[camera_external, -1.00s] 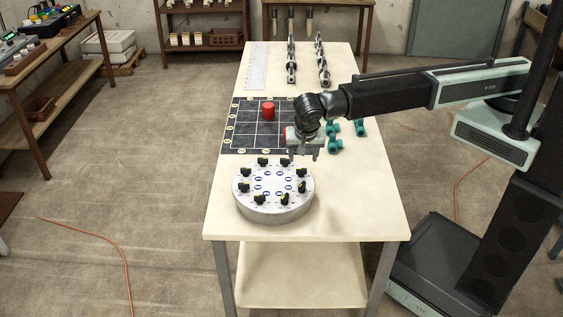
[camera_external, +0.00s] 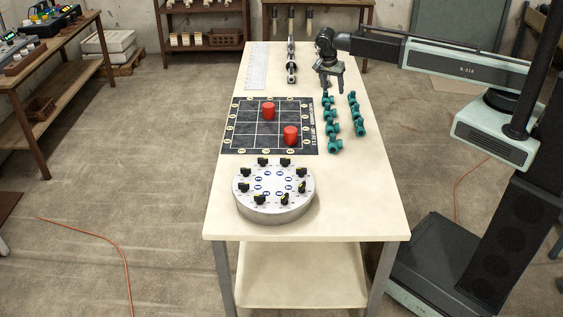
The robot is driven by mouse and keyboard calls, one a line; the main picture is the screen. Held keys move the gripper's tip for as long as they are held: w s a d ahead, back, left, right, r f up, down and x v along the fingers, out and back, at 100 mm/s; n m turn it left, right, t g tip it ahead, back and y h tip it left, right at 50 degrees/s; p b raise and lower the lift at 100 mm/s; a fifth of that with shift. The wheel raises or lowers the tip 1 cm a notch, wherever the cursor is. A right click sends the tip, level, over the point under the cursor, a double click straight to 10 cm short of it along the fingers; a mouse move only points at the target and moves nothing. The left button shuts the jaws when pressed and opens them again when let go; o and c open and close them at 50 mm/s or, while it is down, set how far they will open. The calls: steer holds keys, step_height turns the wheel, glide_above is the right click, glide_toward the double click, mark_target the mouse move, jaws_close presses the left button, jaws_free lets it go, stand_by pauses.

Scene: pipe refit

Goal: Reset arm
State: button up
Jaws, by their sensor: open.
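My arm reaches in from the right, and my gripper (camera_external: 332,84) hangs over the far right part of the table, pointing down. Its fingers are apart with nothing between them. My gripper is well apart from both.
A round grey dial plate (camera_external: 273,214) with black knobs sits at the near end of the cream table (camera_external: 355,200). A white ruler strip (camera_external: 258,65) and a row of metal tools (camera_external: 291,62) lie at the far end. The near right of the table is clear.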

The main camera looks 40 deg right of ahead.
steer(key=s+d+n+y, duration=0.1)
steer(key=s+d, duration=0.2)
steer(key=d, duration=0.6)
steer(key=s+d+n+y, duration=0.1)
steer(key=s+d, duration=0.2)
steer(key=d, duration=0.7)
steer(key=s+n, duration=0.1)
steer(key=n, duration=0.3)
steer(key=s+n+y, duration=0.1)
steer(key=s+n, duration=0.1)
steer(key=n, duration=0.2)
steer(key=s+f+n, duration=0.1)
steer(key=n, duration=0.3)
steer(key=shift+s+d+n, duration=0.25)
steer(key=shift+s+n, duration=0.05)
